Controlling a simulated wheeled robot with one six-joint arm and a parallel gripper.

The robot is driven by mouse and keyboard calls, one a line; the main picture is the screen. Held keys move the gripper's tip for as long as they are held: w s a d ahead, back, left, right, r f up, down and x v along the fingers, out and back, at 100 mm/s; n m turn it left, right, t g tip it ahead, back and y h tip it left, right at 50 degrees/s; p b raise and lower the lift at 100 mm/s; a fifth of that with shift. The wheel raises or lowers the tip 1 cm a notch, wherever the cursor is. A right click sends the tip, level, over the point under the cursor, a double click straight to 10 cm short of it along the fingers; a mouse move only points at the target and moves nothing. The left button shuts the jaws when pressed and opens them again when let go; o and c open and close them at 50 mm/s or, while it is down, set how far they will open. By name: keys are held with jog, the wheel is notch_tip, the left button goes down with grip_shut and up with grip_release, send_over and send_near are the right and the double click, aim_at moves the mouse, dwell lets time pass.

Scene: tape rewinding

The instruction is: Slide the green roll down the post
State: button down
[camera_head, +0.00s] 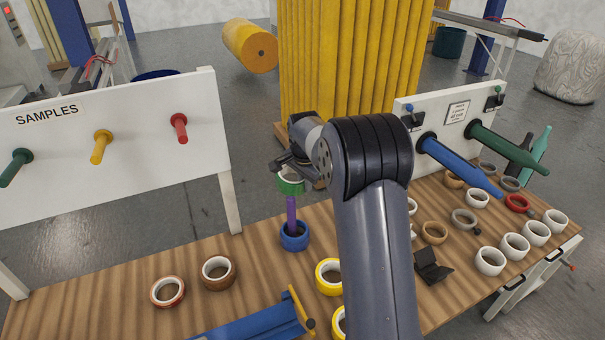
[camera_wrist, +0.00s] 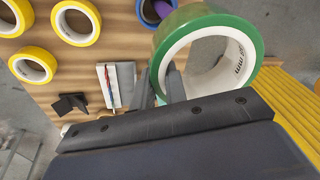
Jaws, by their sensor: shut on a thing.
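The green roll (camera_head: 290,186), white inside, is held by my gripper (camera_head: 284,165) just above the purple post (camera_head: 291,215). In the wrist view the green roll (camera_wrist: 207,50) is large at the upper right, and my gripper (camera_wrist: 165,88) is shut on its near wall. The post's top shows just under the roll in the head view; I see no post through the roll's hole in the wrist view (camera_wrist: 163,8). A blue roll (camera_head: 294,237) sits around the post's foot on the table.
Yellow rolls (camera_head: 329,276) and brown rolls (camera_head: 218,272) lie on the wooden table (camera_head: 120,300). A blue holder (camera_head: 255,322) is at the front. The SAMPLES board (camera_head: 120,130) stands left; blue and green pegs (camera_head: 455,165) stick out at right, above several white rolls.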

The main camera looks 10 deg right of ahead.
jog(key=shift+s+f+b, duration=0.1)
jog(key=shift+f+b, duration=0.2)
jog(key=shift+f, duration=0.5)
notch_tip(320, 180, down, 13)
jog(key=b, duration=0.8)
jog(key=shift+b, duration=0.4)
jog(key=c, duration=1.3)
grip_release()
jog(key=shift+c, duration=0.2)
jog(key=shift+r, duration=0.1)
jog(key=b+v, duration=0.1)
jog(key=v, duration=0.9)
jog(key=shift+r, duration=0.35)
jog(key=shift+f, duration=0.1)
